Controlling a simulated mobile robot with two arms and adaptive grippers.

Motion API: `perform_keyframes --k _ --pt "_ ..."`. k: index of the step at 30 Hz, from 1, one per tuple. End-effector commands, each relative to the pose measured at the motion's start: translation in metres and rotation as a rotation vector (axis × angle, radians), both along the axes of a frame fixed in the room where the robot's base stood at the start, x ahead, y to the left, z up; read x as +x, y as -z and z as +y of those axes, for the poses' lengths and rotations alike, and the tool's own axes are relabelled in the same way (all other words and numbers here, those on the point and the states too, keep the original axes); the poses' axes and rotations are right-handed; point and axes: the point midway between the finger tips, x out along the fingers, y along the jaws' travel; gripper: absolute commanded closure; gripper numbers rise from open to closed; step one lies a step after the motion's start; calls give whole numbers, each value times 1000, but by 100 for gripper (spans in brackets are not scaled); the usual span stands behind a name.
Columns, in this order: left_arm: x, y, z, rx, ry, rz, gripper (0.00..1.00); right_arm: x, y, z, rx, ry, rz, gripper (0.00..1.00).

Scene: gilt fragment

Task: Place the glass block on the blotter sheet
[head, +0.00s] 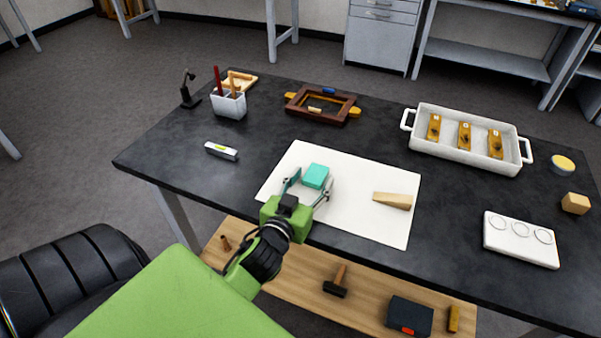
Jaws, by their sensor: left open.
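The teal glass block (316,176) appears to rest on the white blotter sheet (345,167), toward its left part. My left gripper (308,184) is open at the near side of the block, its two fingers spread to either side. The fingers look apart from the block, though exact contact is hard to judge. The gripper and wrist cover part of the sheet's near left edge. My right gripper is not in view.
A wooden wedge (393,200) lies on the sheet's right part. A dark wooden frame (321,104), a white cup of tools (229,105) and a white tray (464,158) stand farther back. A white slab (520,239) lies at right. A small level (221,151) lies left.

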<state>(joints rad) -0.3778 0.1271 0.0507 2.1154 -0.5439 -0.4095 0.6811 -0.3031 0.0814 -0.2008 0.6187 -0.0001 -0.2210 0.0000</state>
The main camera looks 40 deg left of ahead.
Motion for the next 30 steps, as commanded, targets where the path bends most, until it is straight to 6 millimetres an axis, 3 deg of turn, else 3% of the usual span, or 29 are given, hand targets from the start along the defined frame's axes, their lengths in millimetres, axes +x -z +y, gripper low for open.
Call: perform_keyframes --k 9,15,21,30 --pt "-61 -6 -14 -4 -2 3 49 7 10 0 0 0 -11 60" --pt "-90 -12 -21 -2 -1 3 49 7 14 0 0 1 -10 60" --pt "-103 -16 -24 1 -1 0 49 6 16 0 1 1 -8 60" --pt "-105 -17 -25 1 -1 -1 49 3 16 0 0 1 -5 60"
